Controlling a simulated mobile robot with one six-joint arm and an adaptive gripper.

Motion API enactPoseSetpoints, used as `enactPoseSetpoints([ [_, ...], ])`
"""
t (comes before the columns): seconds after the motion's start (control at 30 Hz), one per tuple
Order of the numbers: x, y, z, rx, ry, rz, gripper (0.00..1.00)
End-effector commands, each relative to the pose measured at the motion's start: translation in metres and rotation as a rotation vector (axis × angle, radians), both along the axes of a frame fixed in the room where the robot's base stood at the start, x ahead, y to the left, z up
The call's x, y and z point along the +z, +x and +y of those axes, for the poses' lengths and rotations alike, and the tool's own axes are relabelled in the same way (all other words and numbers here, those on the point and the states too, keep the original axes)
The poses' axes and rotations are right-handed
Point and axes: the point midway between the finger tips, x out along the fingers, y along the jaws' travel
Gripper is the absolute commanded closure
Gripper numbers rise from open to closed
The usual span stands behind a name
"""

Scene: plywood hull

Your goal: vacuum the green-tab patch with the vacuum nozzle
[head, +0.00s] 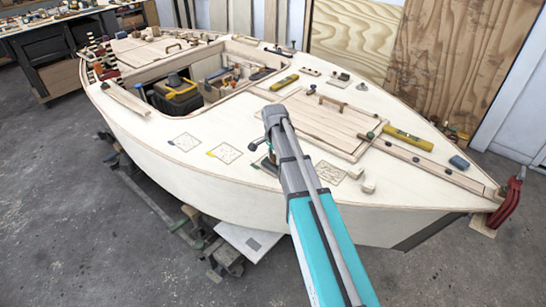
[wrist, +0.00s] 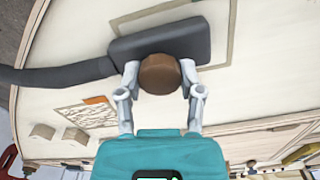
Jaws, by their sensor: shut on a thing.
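The vacuum nozzle (wrist: 185,40) is a dark grey, flat head with a round brown grip (wrist: 158,74). My gripper (wrist: 159,70) is shut on that grip. The nozzle lies over part of an olive-outlined square patch (wrist: 231,30) on the cream deck; whether it touches the deck I cannot tell. By its place between the yellow-tab and orange-tab patches this looks like the green-tab patch, but no green tab shows. The visible inside looks plain, without clear specks. In the head view my arm hides most of the nozzle and patch.
An orange-tab patch (wrist: 85,116) with speckles lies beside it. Yellow-tab (head: 225,153) and blue-tab (head: 184,142) patches lie left in the head view. The hose (wrist: 50,76) runs left in the wrist view. Small blocks (wrist: 75,135), a hatch (head: 320,120) and an open cockpit (head: 150,75) are near.

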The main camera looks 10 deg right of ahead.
Motion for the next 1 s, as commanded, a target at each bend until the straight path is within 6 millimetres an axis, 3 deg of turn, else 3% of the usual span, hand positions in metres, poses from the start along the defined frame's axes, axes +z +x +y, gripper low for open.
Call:
enactPoseSetpoints([
  [0.33, 0.0, -0.003, -0.002, -0.001, 0.0, 0.0, 0.89],
  [1.0, -0.002, -0.031, -0.022, 0.0, 0.0, 0.0, 0.89],
])
